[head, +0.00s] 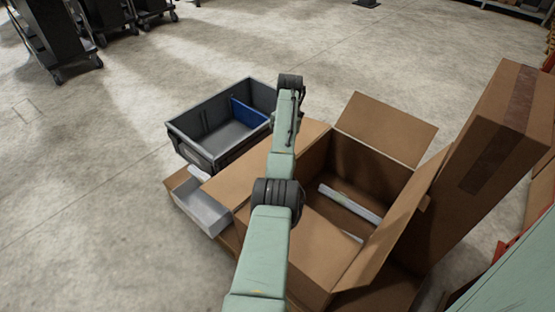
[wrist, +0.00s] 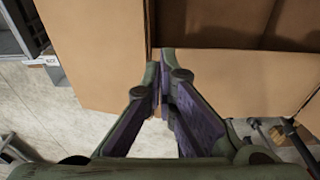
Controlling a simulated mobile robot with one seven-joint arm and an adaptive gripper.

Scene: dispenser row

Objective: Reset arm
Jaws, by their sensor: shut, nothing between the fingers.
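My arm reaches forward over the cardboard boxes in the head view, with a dark joint at its far end. My gripper's fingers cannot be made out in the head view. In the wrist view my gripper (wrist: 161,73) has its fingertips together with nothing between them. Just beyond the tips are brown cardboard panels and a box edge. I cannot tell how far the tips are from the cardboard.
An open cardboard box (head: 391,124) holds a few pale, flat items. A grey crate (head: 188,151) with a blue divider (head: 248,113) stands behind left, near a white tray (head: 203,208). A tall carton (head: 497,135) stands right. Bare floor (head: 80,190) lies left.

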